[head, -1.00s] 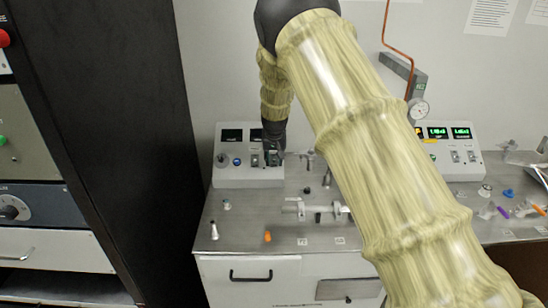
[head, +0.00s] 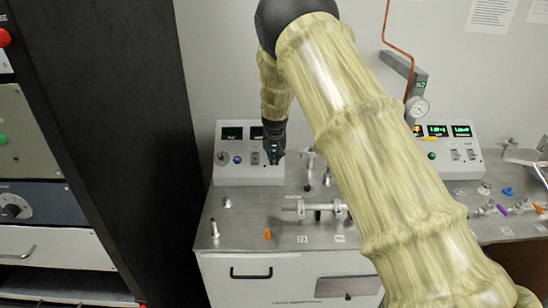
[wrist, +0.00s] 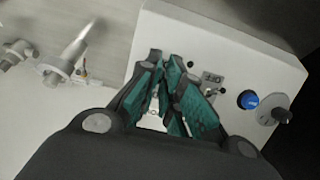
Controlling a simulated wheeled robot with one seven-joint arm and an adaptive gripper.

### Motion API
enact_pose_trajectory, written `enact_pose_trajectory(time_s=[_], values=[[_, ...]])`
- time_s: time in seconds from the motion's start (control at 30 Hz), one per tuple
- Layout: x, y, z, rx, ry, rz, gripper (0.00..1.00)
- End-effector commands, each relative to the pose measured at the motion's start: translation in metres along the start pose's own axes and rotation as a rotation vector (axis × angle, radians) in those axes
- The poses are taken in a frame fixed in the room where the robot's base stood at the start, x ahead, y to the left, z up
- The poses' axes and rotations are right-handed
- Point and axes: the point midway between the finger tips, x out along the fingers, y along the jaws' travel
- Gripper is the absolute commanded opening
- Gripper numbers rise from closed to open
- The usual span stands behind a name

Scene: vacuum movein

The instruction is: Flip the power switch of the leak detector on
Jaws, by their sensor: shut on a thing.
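A light-grey box (head: 229,174) with a sloped front stands at the back left of the bench; I take it for the leak detector. It has dark displays (head: 232,133), a blue button (head: 237,159) and toggle switches (head: 255,158). The wrist view shows its blue button (wrist: 248,99) and one switch (wrist: 212,78) right of my fingers. My gripper (head: 274,157) is at the right part of the front face. In the wrist view my gripper (wrist: 168,63) has its teal-padded fingers drawn close together. It is shut on what seems to be the right-hand switch, which the fingers hide.
A second box with lit green displays (head: 449,131) stands at the right. A metal pipe fitting (head: 312,209), small fittings and an orange piece (head: 268,234) lie on the bench. A tall black cabinet side (head: 120,120) borders the left. My arm crosses the middle.

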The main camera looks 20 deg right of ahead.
Motion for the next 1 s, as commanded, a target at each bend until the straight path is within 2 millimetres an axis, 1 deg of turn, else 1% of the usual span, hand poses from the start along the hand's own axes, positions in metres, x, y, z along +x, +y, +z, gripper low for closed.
enact_pose_trajectory(time_s=[0.27,0.7,1.0], values=[[-0.003,0.001,-0.006,0.000,-0.083,0.000,0.00],[-0.004,0.001,-0.016,0.000,-0.329,-0.001,0.00],[-0.003,0.001,-0.021,0.001,-0.447,0.000,0.00]])
